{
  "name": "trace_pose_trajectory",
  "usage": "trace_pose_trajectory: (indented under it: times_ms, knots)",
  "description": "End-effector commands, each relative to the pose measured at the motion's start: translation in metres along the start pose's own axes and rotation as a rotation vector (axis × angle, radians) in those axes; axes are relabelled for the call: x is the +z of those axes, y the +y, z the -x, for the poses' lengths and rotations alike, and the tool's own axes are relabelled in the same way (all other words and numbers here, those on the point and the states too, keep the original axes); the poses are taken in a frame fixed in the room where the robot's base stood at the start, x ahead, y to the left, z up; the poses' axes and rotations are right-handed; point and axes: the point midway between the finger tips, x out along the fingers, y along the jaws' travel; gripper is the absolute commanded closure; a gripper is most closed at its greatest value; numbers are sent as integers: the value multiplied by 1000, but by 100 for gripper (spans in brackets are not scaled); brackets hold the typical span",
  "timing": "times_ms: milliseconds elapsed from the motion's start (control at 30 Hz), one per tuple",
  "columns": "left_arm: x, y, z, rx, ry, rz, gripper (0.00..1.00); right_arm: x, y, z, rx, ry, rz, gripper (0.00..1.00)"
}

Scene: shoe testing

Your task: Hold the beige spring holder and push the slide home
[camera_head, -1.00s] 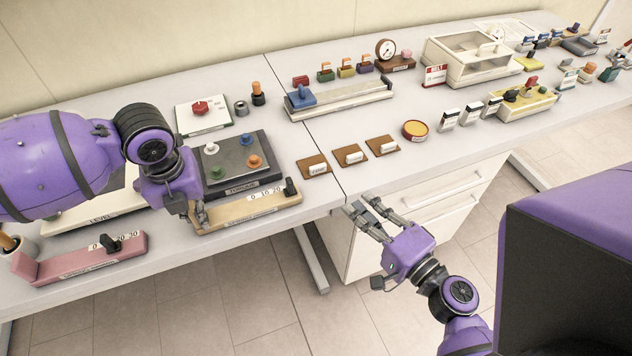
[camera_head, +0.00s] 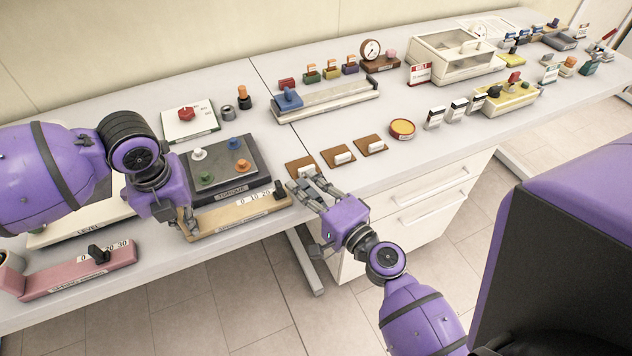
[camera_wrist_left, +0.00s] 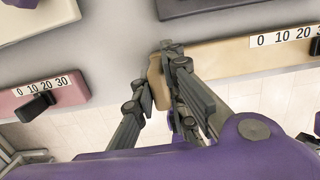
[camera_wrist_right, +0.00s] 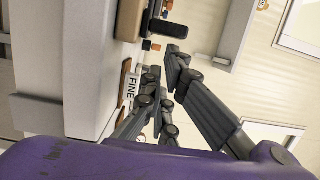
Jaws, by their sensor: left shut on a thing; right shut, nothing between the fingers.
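The beige spring holder (camera_head: 235,214) lies along the table's front edge with a 0-10-20 scale visible. Its black slide (camera_head: 280,190) is at the right end, past the 20 mark. In the left wrist view the beige holder (camera_wrist_left: 235,52) runs right from the fingers, with the black slide (camera_wrist_left: 315,46) at the picture's edge. My left gripper (camera_head: 190,226) is shut on the holder's left end. My right gripper (camera_head: 302,184) is shut and empty, just right of the slide and apart from it. In the right wrist view a black block (camera_wrist_right: 168,28), probably the slide, is beyond the fingertips.
A dark torque board (camera_head: 228,160) with coloured knobs is right behind the holder. A pink spring holder (camera_head: 75,272) lies to the left. Brown plates with white labels (camera_head: 338,157) are near my right gripper; the "FINE" label (camera_wrist_right: 131,88) shows beside its fingers.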

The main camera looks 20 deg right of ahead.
Motion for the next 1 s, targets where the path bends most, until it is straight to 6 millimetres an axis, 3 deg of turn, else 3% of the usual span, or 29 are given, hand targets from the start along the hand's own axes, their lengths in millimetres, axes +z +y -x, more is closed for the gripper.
trace_pose_trajectory:
  times_ms: [400,733,1000]
  knots:
    - [-1,0,-1,1,2,0,100,5,0,-1,1,0,0,100]
    - [-1,-1,-1,-2,2,-1,100,73,1,-18,2,-5,-3,100]
    - [-1,-1,-1,-3,2,-1,100,91,0,-22,0,-4,1,100]
